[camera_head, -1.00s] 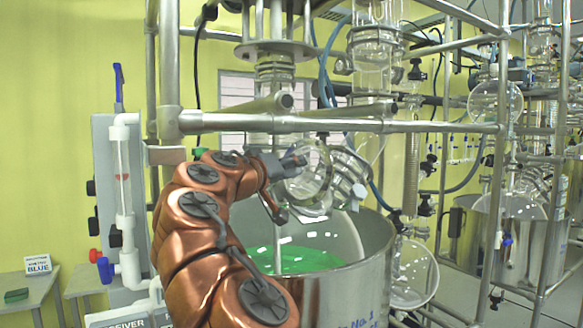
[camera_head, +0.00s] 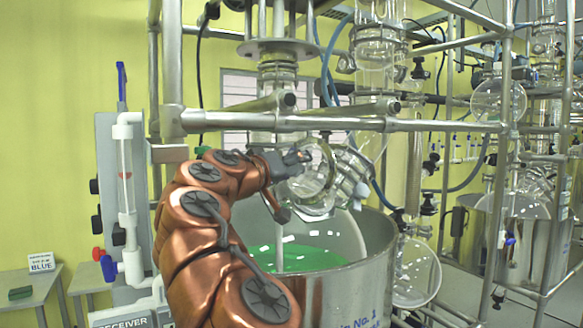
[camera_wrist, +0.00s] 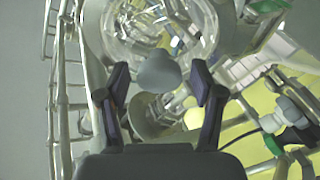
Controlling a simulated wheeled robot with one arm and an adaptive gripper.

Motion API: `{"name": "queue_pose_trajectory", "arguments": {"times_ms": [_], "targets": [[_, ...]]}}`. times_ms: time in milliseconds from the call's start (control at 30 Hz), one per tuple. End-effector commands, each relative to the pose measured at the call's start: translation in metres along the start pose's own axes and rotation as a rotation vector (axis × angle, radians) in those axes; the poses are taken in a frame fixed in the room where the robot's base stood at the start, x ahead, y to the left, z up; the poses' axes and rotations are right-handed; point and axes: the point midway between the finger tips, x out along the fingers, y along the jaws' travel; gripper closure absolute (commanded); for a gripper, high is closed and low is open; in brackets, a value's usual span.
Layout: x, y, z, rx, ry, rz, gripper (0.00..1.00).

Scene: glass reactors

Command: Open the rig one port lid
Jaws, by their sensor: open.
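The round clear glass port lid (camera_head: 310,178) sits on the glass fitting above the steel vessel in the head view. In the wrist view the round glass (camera_wrist: 160,28) fills the top middle. A rounded grey knob (camera_wrist: 158,73) shows in front of it. My gripper (camera_wrist: 159,82) is open, with one dark finger on each side of the knob in the picture; I cannot tell whether either finger touches it. In the head view my gripper (camera_head: 284,160) is at the left edge of the glass lid, and its fingertips are partly hard to make out against the glass.
The steel vessel (camera_head: 350,290) with green liquid (camera_head: 300,258) is below my arm. Steel frame bars (camera_head: 290,122) cross just above the gripper. A receiver panel (camera_head: 108,160) stands at the left. More glass reactors and frames (camera_head: 515,205) are at the right.

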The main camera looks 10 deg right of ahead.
Motion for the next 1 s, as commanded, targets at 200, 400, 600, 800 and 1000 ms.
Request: {"name": "queue_pose_trajectory", "arguments": {"times_ms": [200,400,600,800,1000], "targets": [[-0.021,-0.001,-0.001,0.0,0.003,-0.002,0.33],[-0.058,0.0,-0.001,0.0,0.004,-0.001,0.33],[-0.094,0.0,-0.001,0.0,0.003,0.001,0.33],[-0.114,-0.001,-0.001,0.0,0.003,-0.001,0.33],[-0.119,-0.001,0.0,0.0,0.002,-0.001,0.33]]}}
